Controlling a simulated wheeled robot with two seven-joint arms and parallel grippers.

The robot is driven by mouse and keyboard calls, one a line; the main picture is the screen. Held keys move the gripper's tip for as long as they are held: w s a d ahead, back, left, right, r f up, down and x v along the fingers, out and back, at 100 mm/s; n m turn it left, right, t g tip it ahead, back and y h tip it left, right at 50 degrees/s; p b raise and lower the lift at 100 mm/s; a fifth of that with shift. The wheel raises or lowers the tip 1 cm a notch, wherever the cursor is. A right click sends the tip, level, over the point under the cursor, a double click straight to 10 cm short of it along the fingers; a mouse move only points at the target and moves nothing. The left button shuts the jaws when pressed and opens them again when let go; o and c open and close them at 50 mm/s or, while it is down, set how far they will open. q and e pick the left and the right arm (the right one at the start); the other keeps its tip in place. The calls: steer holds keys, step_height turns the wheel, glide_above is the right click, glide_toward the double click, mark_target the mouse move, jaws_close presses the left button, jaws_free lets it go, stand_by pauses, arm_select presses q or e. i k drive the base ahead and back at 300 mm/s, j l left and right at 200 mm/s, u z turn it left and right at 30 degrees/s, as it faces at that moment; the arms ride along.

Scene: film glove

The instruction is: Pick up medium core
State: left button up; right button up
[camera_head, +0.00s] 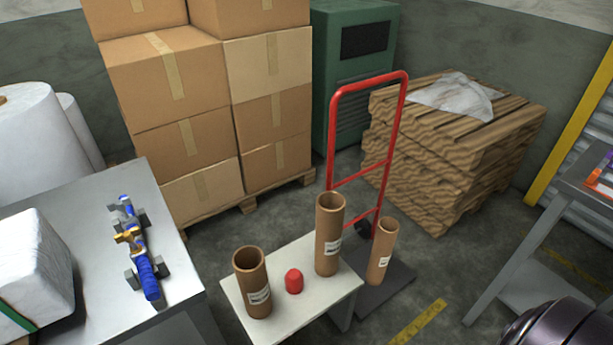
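Three brown cardboard cores with white labels stand upright. A wide core (252,285) is at the left of a small white table. A tall core of middling width (328,235) stands near the table's back right. A narrower core (381,252) is just past the table's right edge; I cannot tell exactly what its base rests on. By width, the tall one looks like the medium core. Neither gripper is in view.
A red object (293,281) sits on the white table (312,308) between the cores. A red hand truck (333,130) stands close behind. A grey table (95,250) is at left with a blue tool (147,275), and a metal table (545,225) at right.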

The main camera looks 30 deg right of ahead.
mark_target(331, 206)
steer(key=z, duration=1.05)
